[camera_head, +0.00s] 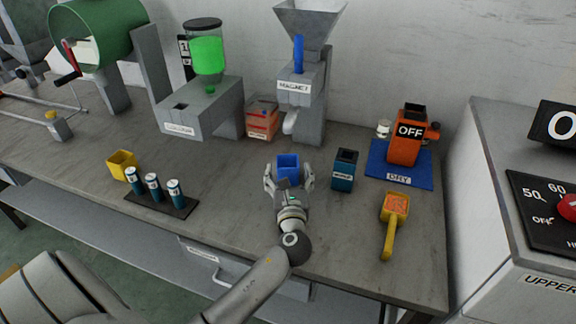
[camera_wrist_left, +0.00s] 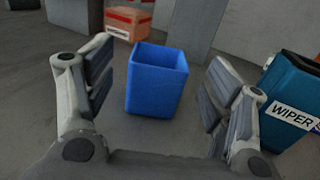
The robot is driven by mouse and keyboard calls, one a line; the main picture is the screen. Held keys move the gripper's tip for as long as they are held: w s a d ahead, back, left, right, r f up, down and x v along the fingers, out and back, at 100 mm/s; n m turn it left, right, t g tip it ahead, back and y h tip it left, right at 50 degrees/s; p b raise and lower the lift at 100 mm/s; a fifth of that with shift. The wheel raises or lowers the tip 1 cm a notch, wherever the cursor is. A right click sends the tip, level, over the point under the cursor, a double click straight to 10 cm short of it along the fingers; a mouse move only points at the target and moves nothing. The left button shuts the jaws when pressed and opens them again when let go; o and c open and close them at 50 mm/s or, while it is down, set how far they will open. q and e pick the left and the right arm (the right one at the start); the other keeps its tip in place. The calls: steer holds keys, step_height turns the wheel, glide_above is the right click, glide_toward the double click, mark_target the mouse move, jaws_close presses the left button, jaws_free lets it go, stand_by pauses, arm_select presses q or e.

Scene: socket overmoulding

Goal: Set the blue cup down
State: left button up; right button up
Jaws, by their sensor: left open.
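The blue cup (camera_head: 288,166) stands upright on the workbench, in front of the machine labelled MAGNET. My left gripper (camera_head: 289,182) is open, with one finger on each side of the cup. In the left wrist view the cup (camera_wrist_left: 156,80) is between the spread fingers (camera_wrist_left: 158,95), with a gap on both sides. The cup looks empty from the part of its inside that shows. My right gripper is not in view.
A teal WIPER container (camera_head: 344,170) stands just right of my left gripper. A yellow scoop (camera_head: 393,215) and an orange OFF machine on a blue DRY mat (camera_head: 412,180) are farther right. A yellow cup (camera_head: 122,164) and a rack of small cylinders (camera_head: 177,207) are left.

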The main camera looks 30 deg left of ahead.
arm_select(q)
steer(key=v, duration=0.7)
steer(key=shift+s+d, duration=0.25)
steer(key=shift+s, duration=0.05)
